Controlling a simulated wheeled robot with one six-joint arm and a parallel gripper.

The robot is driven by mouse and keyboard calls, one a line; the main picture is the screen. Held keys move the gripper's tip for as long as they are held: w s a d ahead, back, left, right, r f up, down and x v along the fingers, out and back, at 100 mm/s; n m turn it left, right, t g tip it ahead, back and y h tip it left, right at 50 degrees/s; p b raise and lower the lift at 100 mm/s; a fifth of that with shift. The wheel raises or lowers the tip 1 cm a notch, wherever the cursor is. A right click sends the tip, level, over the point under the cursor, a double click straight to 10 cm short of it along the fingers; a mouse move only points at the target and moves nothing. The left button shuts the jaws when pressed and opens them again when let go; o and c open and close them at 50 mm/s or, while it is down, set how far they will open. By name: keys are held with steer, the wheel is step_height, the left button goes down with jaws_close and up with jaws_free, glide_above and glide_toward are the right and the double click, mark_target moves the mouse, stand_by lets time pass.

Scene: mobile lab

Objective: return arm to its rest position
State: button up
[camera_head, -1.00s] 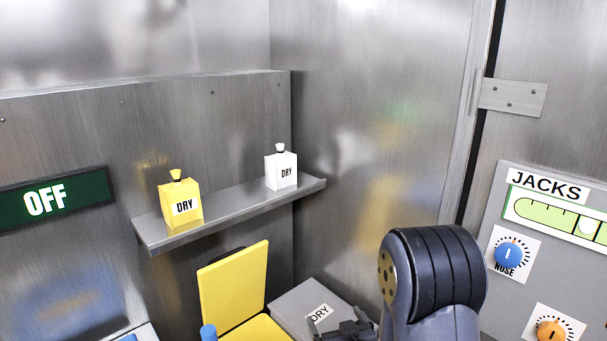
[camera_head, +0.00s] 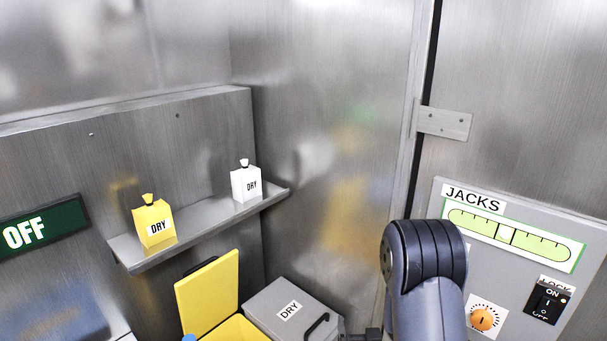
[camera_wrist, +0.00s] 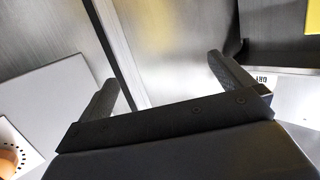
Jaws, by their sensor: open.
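My arm (camera_head: 428,280) rises at the bottom right of the head view, in front of the wall and the left part of the JACKS panel. In the wrist view my gripper (camera_wrist: 168,88) has its two fingers spread wide apart, with nothing between them. Behind them are the metal wall and a dark vertical seam. In the head view the gripper is mostly out of sight; only a small dark part shows at the bottom edge beside the grey DRY box.
A shelf (camera_head: 200,230) holds a yellow DRY bag (camera_head: 152,222) and a white DRY bag (camera_head: 245,182). Below are an open yellow box (camera_head: 208,292) and a closed grey DRY box (camera_head: 292,308) with a handle. The JACKS panel (camera_head: 595,240) has an orange knob (camera_head: 484,319) and an ON/OFF switch (camera_head: 546,301).

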steer(key=w+a+r+n+g+y, duration=0.1)
steer(key=w+a+r+n+y, duration=0.2)
steer(key=a, duration=0.4)
steer(key=w+a+r+n+y, duration=0.2)
steer(key=w+a+r+y, duration=0.2)
steer(key=a, duration=0.3)
steer(key=shift+w+r+n+g+y+p, duration=0.3)
steer(key=shift+w+r+n+g+p, duration=0.1)
steer(key=shift+r, duration=0.3)
